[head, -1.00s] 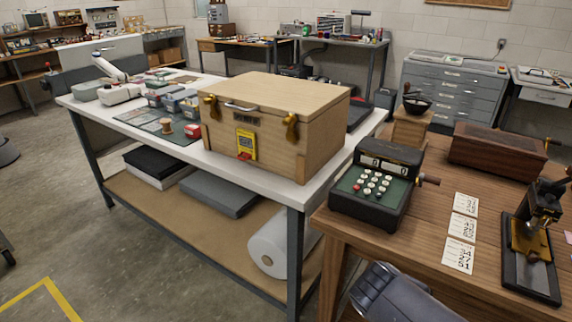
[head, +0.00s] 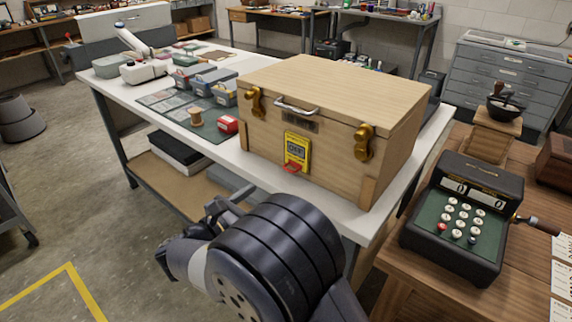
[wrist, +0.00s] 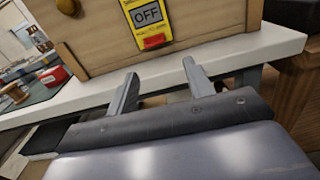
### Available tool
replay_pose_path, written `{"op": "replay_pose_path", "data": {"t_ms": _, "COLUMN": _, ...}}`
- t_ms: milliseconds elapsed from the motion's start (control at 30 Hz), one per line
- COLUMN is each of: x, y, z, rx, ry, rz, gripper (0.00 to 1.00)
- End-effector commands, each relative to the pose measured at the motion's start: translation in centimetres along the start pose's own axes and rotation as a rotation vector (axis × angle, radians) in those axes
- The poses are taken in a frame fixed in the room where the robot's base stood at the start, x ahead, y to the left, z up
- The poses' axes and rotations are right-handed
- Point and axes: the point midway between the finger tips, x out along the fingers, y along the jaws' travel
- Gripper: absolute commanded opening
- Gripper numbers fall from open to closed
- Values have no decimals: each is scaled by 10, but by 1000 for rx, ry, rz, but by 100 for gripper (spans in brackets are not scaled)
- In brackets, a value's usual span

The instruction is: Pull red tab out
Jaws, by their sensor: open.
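The red tab (head: 291,168) sticks out at the bottom of a yellow device (head: 297,148) on the front of a wooden chest (head: 330,110). In the wrist view the red tab (wrist: 154,41) lies under the yellow device (wrist: 147,14), whose grey panel reads "OFF". My gripper (wrist: 158,76) is open and empty, its two fingers apart and pointing towards the chest front, below the tab and not touching it. In the head view my gripper (head: 222,207) is partly hidden by my arm, in front of the white table edge.
The chest stands on a white table (head: 235,159) with small bins (head: 208,80), a wooden spool (head: 197,117) and a red box (head: 228,124) to its left. A black adding machine (head: 464,210) stands on a wooden table at the right.

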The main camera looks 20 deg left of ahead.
Motion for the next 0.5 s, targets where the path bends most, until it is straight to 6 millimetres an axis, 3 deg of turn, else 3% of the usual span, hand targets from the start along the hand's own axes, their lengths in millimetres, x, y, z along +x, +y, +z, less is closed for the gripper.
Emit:
{"op": "replay_pose_path", "data": {"t_ms": 67, "x": -6, "y": 6, "z": -1, "rx": -11, "ry": -15, "rz": 15, "gripper": 50}}
{"op": "replay_pose_path", "data": {"t_ms": 167, "x": 1, "y": 7, "z": 0, "rx": -14, "ry": -18, "rz": 15, "gripper": 50}}
{"op": "replay_pose_path", "data": {"t_ms": 500, "x": 64, "y": 7, "z": 0, "rx": -12, "ry": -15, "rz": 11, "gripper": 50}}
